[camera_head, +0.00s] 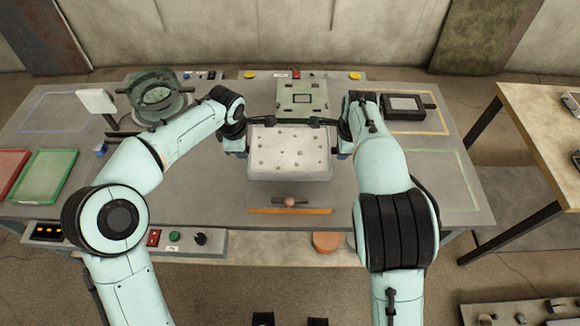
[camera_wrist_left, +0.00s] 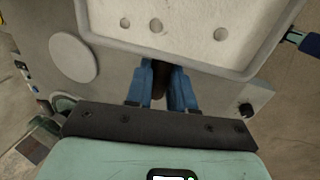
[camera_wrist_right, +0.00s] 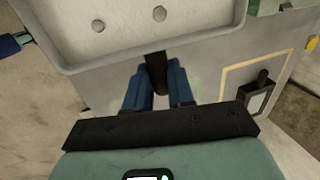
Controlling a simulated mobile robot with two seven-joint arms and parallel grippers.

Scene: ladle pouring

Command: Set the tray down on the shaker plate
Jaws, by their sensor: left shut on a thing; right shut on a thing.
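The pale tray (camera_head: 289,155), with several small round marks on its floor, is held level between my two grippers over the middle of the table. My left gripper (camera_wrist_left: 160,82) is shut on a dark handle at one end of the tray. My right gripper (camera_wrist_right: 157,78) is shut on the dark handle (camera_wrist_right: 156,66) at the other end. In the head view the fingers are mostly hidden by my wrists. The shaker plate appears to be the grey-green square plate (camera_head: 302,96) directly behind the tray. The tray's height above the table is hard to tell.
A round green device (camera_head: 157,94) stands back left, with a white panel (camera_head: 96,101) beside it. A black-framed box (camera_head: 405,107) lies back right. Green (camera_head: 49,175) and red trays lie far left.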

